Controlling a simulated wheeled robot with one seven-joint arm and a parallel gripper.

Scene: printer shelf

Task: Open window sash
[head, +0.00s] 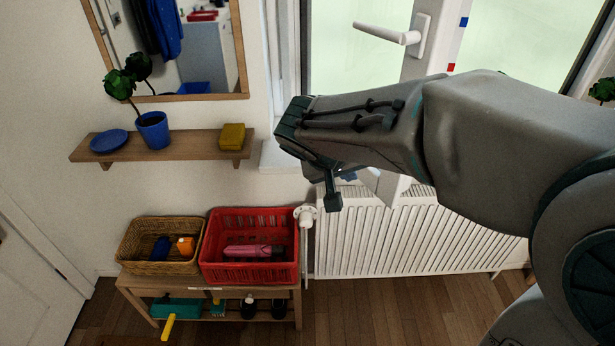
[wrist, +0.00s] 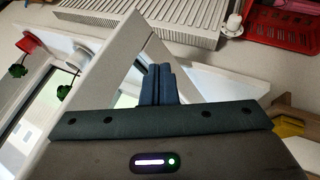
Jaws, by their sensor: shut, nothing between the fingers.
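The white window sash (head: 416,65) stands swung inward at an angle in the head view, its lower corner jutting over the radiator. Its white handle (head: 388,34) lies about horizontal, pointing left. The sash corner also shows in the wrist view (wrist: 112,68), with white members running from it to the lower left and lower right. My gripper (head: 333,198) is left of the sash stile and below the handle, its fingers pointing down. In the wrist view the dark blue fingers (wrist: 158,85) are together and empty, by the inside of the sash corner. Contact cannot be told. My arm hides part of the sash.
A white radiator (head: 365,240) stands below the window. A shelf (head: 190,148) holds a blue potted plant (head: 152,130), blue dish and yellow sponge. Below are a wicker basket (head: 135,262) and a red crate (head: 222,270) on a bench.

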